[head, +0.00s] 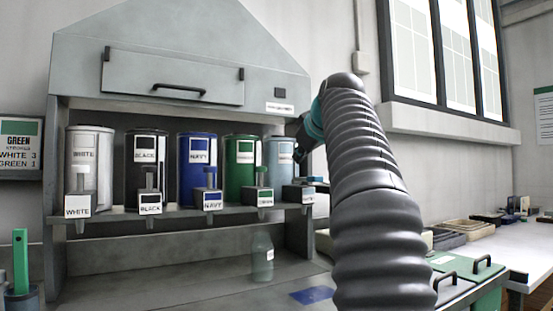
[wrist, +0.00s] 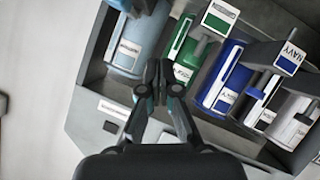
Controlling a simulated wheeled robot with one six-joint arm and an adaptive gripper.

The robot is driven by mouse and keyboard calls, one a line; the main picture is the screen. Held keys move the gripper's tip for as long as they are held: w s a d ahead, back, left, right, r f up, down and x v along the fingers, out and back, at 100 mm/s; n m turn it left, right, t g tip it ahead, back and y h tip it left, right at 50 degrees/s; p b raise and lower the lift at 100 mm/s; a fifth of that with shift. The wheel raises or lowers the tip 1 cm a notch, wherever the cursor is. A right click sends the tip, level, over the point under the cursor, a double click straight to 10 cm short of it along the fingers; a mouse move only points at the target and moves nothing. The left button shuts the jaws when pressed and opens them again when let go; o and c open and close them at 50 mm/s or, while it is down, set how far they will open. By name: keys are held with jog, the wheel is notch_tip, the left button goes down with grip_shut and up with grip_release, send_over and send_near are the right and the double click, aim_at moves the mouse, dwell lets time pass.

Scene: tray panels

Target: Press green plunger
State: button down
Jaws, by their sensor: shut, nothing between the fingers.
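The green canister (head: 241,165) stands on the dispenser shelf between the navy and light blue ones. Its grey plunger (head: 263,178) rises in front of it above a green-marked label. In the wrist view the green canister (wrist: 196,50) lies just beyond my fingers, with its green label plate (wrist: 221,16) near the top edge. My gripper (wrist: 159,76) is shut and empty, its tips together in front of the light blue and green canisters, apart from the green plunger. In the head view only a dark part of my gripper (head: 305,137) shows, beside the light blue canister; my arm hides the rest.
White (head: 88,150), black (head: 146,160) and navy (head: 197,155) canisters stand left of green; the light blue canister (head: 279,160) stands right. A clear bottle (head: 262,258) stands below. A sign (head: 19,147) reads GREEN, WHITE 3, GREEN 1. Trays (head: 465,228) lie right.

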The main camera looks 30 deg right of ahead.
jog(key=a+r+m+t+y, duration=0.2)
jog(key=a+r+m+y, duration=0.1)
jog(key=a+r, duration=0.2)
jog(key=shift+r+t, duration=0.25)
jog(key=shift+t, duration=0.15)
jog(key=shift+w, duration=0.1)
jog(key=p, duration=0.2)
send_over(260, 177)
jog(key=v, duration=0.2)
notch_tip(260, 177, down, 3)
jog(key=shift+f+b, duration=0.5)
jog(key=shift+f, duration=1.45)
